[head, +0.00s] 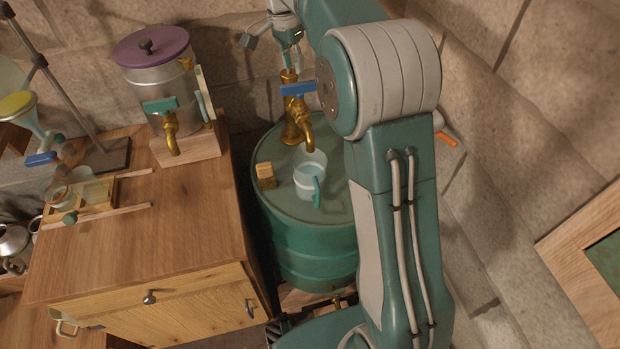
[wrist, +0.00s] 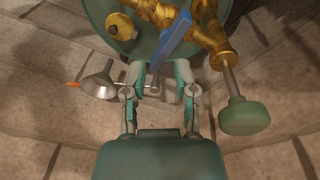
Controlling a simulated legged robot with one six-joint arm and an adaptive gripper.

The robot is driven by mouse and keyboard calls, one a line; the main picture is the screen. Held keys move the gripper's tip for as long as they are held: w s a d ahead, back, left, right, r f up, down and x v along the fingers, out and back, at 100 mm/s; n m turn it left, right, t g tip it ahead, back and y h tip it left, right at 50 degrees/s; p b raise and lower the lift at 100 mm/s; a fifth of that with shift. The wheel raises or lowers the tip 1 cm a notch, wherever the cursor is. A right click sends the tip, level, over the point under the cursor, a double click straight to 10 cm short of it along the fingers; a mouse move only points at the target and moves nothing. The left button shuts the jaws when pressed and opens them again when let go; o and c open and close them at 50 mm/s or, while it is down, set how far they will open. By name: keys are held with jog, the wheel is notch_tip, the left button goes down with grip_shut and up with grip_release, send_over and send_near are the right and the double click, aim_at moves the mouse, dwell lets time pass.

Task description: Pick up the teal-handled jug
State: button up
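The teal-handled jug (head: 307,183) is a small pale, see-through jug standing upright on top of the green drum (head: 305,243) in the head view. Its teal handle faces the front right. It sits just below the spout of a brass tap (head: 296,127) with a blue lever. I cannot make out the jug in the wrist view. My gripper (wrist: 158,72) is open, its two fingers apart with nothing held between them.
A small wood-and-brass block (head: 265,176) sits on the drum left of the jug. A metal urn (head: 160,85) with a purple lid stands on the wooden cabinet (head: 185,215) at left. The wrist view shows a metal funnel (wrist: 98,80) and green knob (wrist: 244,118) beside my fingers.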

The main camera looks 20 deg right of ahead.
jog(key=s+f+n, duration=0.1)
jog(key=n, duration=0.1)
jog(key=s+f+n, duration=0.1)
jog(key=f+n, duration=0.1)
jog(key=n, duration=0.1)
jog(key=s+a+f+n+h, duration=0.1)
jog(key=f+n, duration=0.1)
jog(key=shift+s+a+f+n, duration=0.1)
jog(key=shift+f+n, duration=0.05)
jog(key=shift+n, duration=0.25)
jog(key=n+t+h, duration=0.1)
jog(key=n+h, duration=0.1)
jog(key=n, duration=2.2)
send_near(317, 196)
jog(key=x, duration=1.1)
jog(key=shift+w+f, duration=0.1)
jog(key=shift+w, duration=0.15)
grip_shut()
